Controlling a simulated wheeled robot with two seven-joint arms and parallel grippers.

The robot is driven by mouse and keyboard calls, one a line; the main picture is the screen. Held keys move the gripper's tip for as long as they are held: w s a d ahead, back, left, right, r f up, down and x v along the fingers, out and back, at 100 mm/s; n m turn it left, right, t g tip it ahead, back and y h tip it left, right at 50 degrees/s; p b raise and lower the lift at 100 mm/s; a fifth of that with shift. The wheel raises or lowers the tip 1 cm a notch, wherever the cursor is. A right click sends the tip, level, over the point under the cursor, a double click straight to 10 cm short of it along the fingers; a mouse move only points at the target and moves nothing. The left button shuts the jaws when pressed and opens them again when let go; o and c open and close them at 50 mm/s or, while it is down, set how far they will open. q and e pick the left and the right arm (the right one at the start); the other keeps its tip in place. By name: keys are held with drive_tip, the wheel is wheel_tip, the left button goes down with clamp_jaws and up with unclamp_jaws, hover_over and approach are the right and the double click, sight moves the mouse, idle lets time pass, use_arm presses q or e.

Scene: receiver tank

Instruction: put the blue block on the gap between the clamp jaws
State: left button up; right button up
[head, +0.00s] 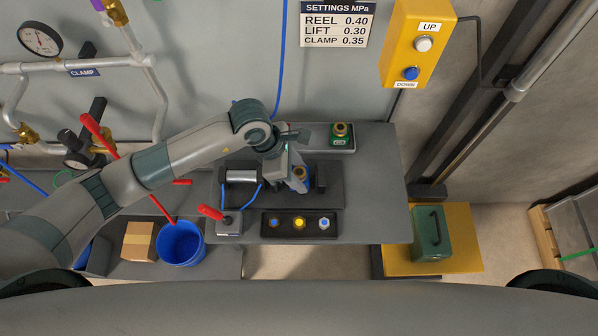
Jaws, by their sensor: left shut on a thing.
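My left gripper (299,182) reaches in from the left over the dark clamp base (275,197) on the grey bench. It is shut on the blue block (306,184), which has a brass fitting on top; the fingers hide much of it. The clamp has a silver cylinder (240,176) on the left and a dark jaw (320,177) on the right. The block is close to the left of this jaw. The gap is mostly hidden by my gripper, and I cannot tell whether the block touches the base. My right gripper is not in view.
A green block with a brass fitting (341,135) stands on a grey holder behind the clamp. A black tray (285,234) with several round pieces and a red lever (210,212) are in front. The bench's right side (380,190) is clear.

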use_arm(q)
drive_tip(key=shift+f, duration=0.15)
drive_tip(key=o, duration=1.3)
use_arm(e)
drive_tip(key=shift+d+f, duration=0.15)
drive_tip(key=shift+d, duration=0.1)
use_arm(q)
drive_tip(key=shift+r, duration=0.2)
drive_tip(key=shift+a+r, duration=0.1)
drive_tip(key=shift+r, duration=0.05)
drive_tip(key=shift+b+v, duration=2.25)
drive_tip(key=shift+v, duration=3.6)
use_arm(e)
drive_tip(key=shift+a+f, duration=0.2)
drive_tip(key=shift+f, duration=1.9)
